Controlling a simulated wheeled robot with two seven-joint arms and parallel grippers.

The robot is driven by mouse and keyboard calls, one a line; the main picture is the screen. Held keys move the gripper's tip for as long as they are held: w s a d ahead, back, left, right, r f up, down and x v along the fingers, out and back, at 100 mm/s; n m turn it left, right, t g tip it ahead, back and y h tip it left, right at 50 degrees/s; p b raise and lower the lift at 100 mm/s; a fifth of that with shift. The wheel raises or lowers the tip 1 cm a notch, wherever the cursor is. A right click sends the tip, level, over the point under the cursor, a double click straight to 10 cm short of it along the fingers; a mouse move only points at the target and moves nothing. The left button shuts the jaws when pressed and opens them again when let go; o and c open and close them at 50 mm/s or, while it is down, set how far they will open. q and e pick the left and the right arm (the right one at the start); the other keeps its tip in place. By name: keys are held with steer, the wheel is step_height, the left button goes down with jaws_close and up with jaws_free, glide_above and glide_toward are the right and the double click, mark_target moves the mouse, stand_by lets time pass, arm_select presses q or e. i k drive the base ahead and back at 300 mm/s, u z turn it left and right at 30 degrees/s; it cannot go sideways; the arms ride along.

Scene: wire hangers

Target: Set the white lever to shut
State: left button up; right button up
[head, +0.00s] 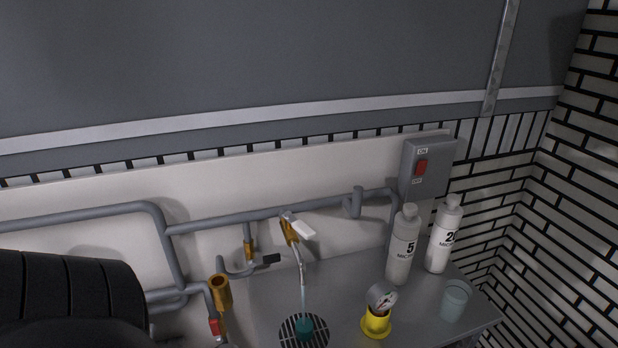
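The white lever (303,229) sits on a brass valve (289,230) on the grey pipe, above the right-hand worktop. It points right and slightly down toward the viewer. A thin curved spout (301,266) drops from this valve, and a pale bluish stream seems to run from it to a teal object (304,327) on a round grating. Neither of my grippers shows in the head view. A black segmented part at the lower left is probably my arm, and nothing touches the lever.
A black lever (268,259) and a red lever (214,327) sit on nearby pipes. A yellow-based gauge (377,321), two white bottles (402,246) (443,236) and a teal cup (455,301) stand on the worktop (345,290). A grey switch box (434,164) hangs above.

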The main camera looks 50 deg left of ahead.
mark_target(305, 230)
steer(key=k, duration=0.9)
steer(key=z, duration=1)
steer(key=i, duration=0.75)
steer(key=u, duration=2.65)
steer(key=i, duration=0.5)
steer(key=z, duration=0.05)
